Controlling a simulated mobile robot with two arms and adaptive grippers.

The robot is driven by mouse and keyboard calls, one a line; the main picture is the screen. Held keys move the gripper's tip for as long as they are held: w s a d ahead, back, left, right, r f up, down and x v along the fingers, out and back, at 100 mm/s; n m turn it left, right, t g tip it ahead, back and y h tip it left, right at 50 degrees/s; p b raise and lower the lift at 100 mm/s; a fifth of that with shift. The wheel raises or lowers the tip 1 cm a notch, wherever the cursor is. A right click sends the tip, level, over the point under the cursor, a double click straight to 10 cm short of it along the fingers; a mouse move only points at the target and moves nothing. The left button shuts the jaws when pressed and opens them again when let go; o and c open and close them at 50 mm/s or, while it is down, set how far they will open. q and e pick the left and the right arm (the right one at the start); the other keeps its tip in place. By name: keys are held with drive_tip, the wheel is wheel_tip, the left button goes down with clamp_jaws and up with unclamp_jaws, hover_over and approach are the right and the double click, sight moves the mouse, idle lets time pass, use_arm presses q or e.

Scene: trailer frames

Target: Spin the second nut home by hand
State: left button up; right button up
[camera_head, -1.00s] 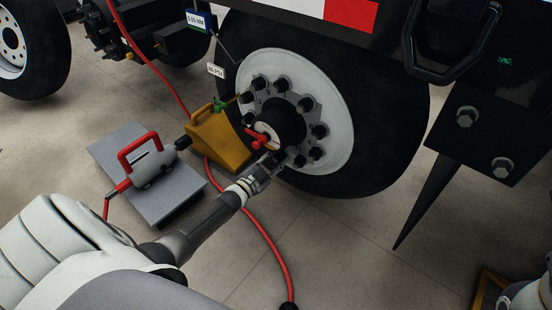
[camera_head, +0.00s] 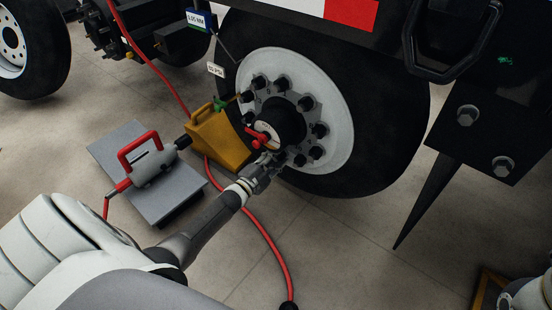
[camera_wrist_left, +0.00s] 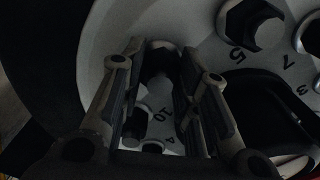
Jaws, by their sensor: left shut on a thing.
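The wheel (camera_head: 342,120) has a pale rim face and a dark hub ringed by several dark nuts. My left gripper (camera_head: 268,163) reaches the lower left of this ring. In the left wrist view, the two fingers of my left gripper (camera_wrist_left: 163,72) stand on either side of a dark nut (camera_wrist_left: 160,58) near the number 10, shut on it. The fingers hide part of it. Another nut (camera_wrist_left: 135,125) shows below, and a large nut (camera_wrist_left: 256,24) sits by the number 5. I cannot tell which is the second nut.
A red-handled dial (camera_head: 262,138) sits close above my left gripper. A yellow chock (camera_head: 218,140) stands left of the tyre, beside a grey unit with a red handle (camera_head: 140,150). A red hose (camera_head: 270,240) crosses the floor.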

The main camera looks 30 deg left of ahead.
use_arm(q)
drive_tip(key=shift+s+f, duration=0.2)
drive_tip(key=shift+f, duration=0.1)
drive_tip(key=o, duration=0.9)
drive_tip(key=shift+o, duration=0.5)
drive_tip(key=shift+r, duration=0.15)
drive_tip(key=shift+w, duration=0.1)
drive_tip(key=s+a, duration=0.1)
drive_tip(key=s, duration=1.1)
